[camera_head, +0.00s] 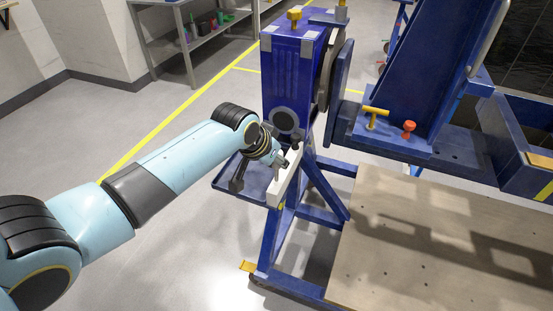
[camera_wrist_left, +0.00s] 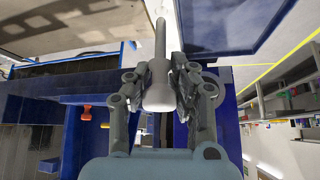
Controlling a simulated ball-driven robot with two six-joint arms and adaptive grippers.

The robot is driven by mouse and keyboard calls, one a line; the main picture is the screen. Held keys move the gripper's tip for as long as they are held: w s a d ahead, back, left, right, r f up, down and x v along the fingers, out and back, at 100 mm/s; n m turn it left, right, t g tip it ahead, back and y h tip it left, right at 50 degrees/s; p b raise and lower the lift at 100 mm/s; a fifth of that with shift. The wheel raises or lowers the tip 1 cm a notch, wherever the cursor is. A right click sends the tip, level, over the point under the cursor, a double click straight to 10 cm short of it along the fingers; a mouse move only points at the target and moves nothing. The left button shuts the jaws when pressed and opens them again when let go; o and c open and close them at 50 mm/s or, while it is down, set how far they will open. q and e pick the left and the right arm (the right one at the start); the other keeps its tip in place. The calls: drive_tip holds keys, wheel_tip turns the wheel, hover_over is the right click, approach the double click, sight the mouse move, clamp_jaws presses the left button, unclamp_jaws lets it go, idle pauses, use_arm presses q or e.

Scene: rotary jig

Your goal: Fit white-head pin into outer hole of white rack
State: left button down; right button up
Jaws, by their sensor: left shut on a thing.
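My left gripper (camera_head: 279,163) is at the white rack (camera_head: 287,184), a narrow white bar on the blue stand, close above its left side. In the left wrist view, my left gripper (camera_wrist_left: 160,84) is shut on the white-head pin (camera_wrist_left: 158,97). The pale head faces the camera, and the grey shaft extends away between the fingers. The gripper and arm cover part of the rack in the head view. I cannot see the outer hole clearly, nor tell whether the pin tip touches the rack. My right gripper is not in view.
A blue upright housing (camera_head: 293,78) stands just behind the rack. A blue tray (camera_head: 228,181) lies under my left wrist. A yellow T-handle (camera_head: 375,115) and a red knob (camera_head: 409,128) are on the blue jig to the right. Open floor lies at the left.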

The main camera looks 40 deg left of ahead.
sight(276, 182)
use_arm(q)
drive_tip(key=shift+r, duration=0.1)
idle(0.7)
drive_tip(key=shift+p, duration=0.8)
idle(0.3)
drive_tip(key=shift+f+b, duration=1.95)
drive_tip(key=shift+f, duration=0.95)
drive_tip(key=c, duration=1.1)
unclamp_jaws()
drive_tip(key=shift+s+r, duration=0.1)
drive_tip(key=shift+s, duration=0.05)
drive_tip(key=v, duration=1.1)
drive_tip(key=shift+s+r, duration=0.1)
drive_tip(key=shift+r, duration=0.25)
